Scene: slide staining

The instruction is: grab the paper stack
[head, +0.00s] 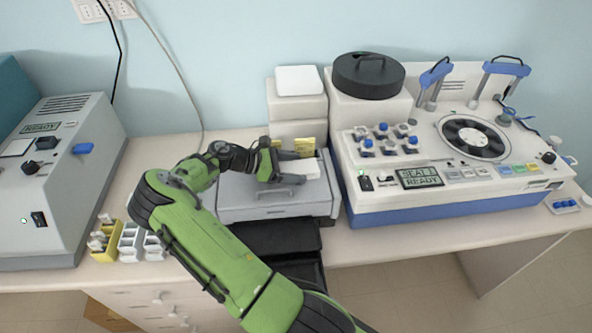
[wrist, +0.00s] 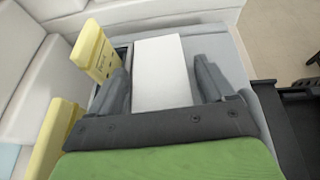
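The paper stack (wrist: 161,62) is a white rectangular block lying on top of a grey box-like machine (wrist: 222,45). In the head view the white stack (head: 309,168) shows just past my fingers on the grey machine (head: 275,207). My gripper (wrist: 160,76) is open, with one dark finger on each side of the stack. Some space shows between the stack and the right finger; the left finger is closer to it. In the head view my gripper (head: 296,167) is low over the machine's top. The near end of the stack is hidden by the gripper's palm.
Yellow pieces (wrist: 92,52) stand close by the left finger. White boxes (head: 298,105) stand behind the grey machine. A large white-and-blue device (head: 440,200) is close on the right. Another grey device (head: 70,190) stands on the left, with small yellow and white holders (head: 128,243) nearby.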

